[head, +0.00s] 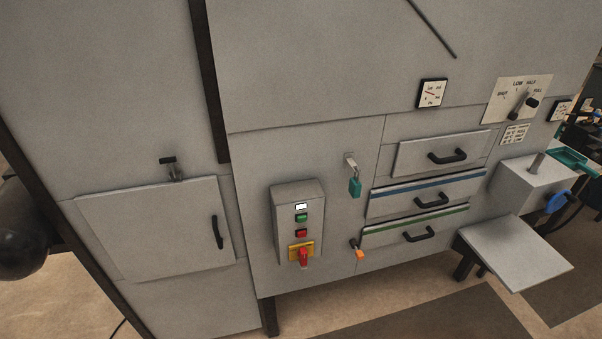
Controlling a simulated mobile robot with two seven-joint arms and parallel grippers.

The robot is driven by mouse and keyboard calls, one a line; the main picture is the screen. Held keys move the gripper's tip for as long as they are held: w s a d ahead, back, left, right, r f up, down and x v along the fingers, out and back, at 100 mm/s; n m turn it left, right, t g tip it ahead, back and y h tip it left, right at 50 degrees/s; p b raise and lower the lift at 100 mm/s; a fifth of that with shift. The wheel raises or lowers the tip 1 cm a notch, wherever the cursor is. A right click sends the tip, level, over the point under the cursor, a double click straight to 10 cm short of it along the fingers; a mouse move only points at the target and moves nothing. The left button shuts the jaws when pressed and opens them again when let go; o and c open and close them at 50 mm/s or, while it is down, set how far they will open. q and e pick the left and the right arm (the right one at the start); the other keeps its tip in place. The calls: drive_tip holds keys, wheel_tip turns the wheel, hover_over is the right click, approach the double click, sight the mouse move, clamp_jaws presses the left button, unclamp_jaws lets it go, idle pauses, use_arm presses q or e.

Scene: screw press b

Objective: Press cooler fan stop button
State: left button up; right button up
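A grey control box (283,223) is mounted on the front of the large grey machine, left of the drawers. On its face, from top to bottom, are a small white label (300,207), a green button (301,218), a red button (301,233) and a red rotary handle (304,256) on a yellow plate. The red button sits just below the green one. The writing on the label is too small to read. Neither of my grippers shows in the head view.
A panel door (155,232) with a black handle is left of the box. A green padlock (355,187) and an orange-tipped key or lever (359,252) are to its right. Drawers (424,192) with black handles and a protruding grey shelf (516,252) are further right.

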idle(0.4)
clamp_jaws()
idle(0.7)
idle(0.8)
